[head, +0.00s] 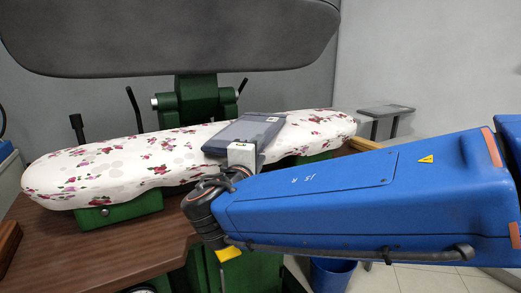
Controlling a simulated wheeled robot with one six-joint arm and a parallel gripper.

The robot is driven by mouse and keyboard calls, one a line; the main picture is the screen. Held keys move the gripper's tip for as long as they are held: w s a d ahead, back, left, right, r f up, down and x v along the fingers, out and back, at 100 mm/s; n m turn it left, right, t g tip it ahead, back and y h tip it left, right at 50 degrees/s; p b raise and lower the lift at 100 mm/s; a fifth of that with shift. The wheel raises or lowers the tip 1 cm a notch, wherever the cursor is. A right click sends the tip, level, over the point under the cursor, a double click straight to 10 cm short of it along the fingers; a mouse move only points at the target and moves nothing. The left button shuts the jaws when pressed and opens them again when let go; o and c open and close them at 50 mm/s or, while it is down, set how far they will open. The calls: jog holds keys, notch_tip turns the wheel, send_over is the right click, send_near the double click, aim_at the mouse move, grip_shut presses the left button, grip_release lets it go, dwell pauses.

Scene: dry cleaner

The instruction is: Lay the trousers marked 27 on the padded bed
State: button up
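The padded bed (95,172) is long, with a white cover printed with red flowers, and lies across the middle of the head view. A folded dark blue-grey garment (238,132), which looks like the trousers, is flat on or just above the bed, right of its middle. It has a small pale tag at its right edge; I cannot read a number. My gripper (242,153) is at the garment's near edge, in front of the bed. Its fingertips are hidden, so I cannot tell whether it grips the garment.
A large grey upper press plate (170,40) is raised behind and above the bed. Green machine parts (190,100) and black levers stand behind it. A brown wooden table (90,245) is in front at left. A small grey stand (385,111) and a blue bin (332,275) are at right.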

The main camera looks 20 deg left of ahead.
jog(key=s, duration=1)
jog(key=shift+d, duration=0.4)
